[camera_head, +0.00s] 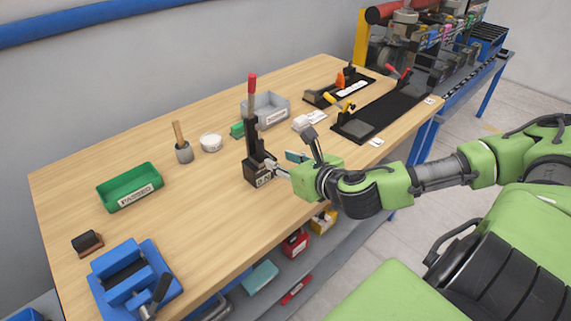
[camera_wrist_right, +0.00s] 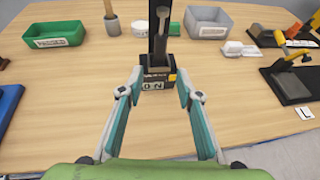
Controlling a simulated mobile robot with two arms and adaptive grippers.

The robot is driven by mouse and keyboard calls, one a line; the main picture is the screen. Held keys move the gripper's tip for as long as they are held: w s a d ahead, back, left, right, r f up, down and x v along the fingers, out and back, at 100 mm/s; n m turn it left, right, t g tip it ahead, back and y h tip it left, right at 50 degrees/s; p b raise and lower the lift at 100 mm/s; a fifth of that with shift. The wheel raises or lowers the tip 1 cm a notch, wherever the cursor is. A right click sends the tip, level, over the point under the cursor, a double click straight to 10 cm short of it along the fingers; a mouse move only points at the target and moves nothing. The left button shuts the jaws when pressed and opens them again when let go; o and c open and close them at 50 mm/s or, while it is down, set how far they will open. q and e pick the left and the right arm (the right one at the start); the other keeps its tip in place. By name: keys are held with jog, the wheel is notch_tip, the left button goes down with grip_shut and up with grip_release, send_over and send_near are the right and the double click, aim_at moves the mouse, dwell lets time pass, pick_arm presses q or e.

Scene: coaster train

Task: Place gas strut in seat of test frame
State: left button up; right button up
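The test frame (camera_head: 253,150) is a black upright column with a red handle on a block base, standing on the workbench. In the right wrist view its base (camera_wrist_right: 157,86), with a small display, sits just ahead of and between my right fingertips (camera_wrist_right: 158,88). A dark grey rod with a wider top (camera_wrist_right: 160,38) stands upright along the column; it may be the gas strut, but I cannot tell, nor whether it sits in the seat. My right gripper (camera_head: 272,166) is open, its fingers apart with nothing held between them. My left gripper is out of view.
A blue fixture (camera_head: 134,280) is at front left. Black clamp boards (camera_head: 385,108) lie at right.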

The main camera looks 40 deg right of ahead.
jog(key=shift+s+a+r, duration=0.1)
jog(key=shift+s+r, duration=0.15)
jog(key=shift+s, duration=0.3)
